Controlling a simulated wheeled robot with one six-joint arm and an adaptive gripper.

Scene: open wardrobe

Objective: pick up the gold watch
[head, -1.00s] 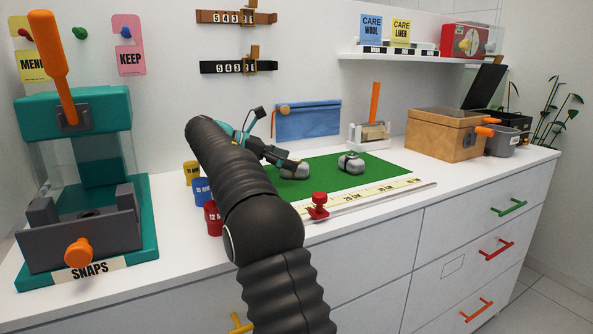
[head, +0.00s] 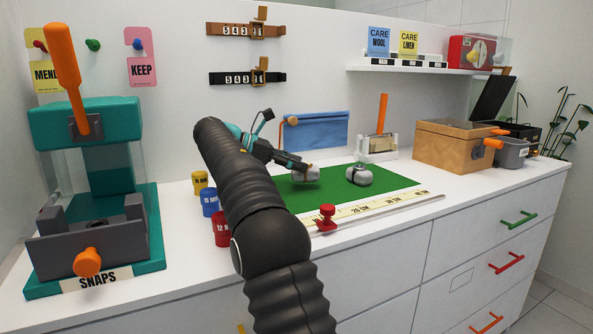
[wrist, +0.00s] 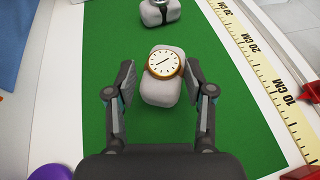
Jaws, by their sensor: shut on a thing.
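The gold watch (wrist: 163,63) has a round cream dial with dark marks and a gold-brown rim. In the wrist view it lies face up at the far part of a grey cushion (wrist: 161,92). In the head view my gripper (head: 308,166) is low over the cushion (head: 305,177), and only a brown edge of the watch shows. Whether the watch is clear of the cushion, I cannot tell.
A second grey cushion (head: 359,175) with a dark-strapped watch stands on the green mat (head: 395,182). A ruler strip (head: 375,207) with a red knob (head: 326,217) runs along the front. Coloured pots (head: 210,202) stand left of my arm, and a wooden box (head: 445,147) stands right.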

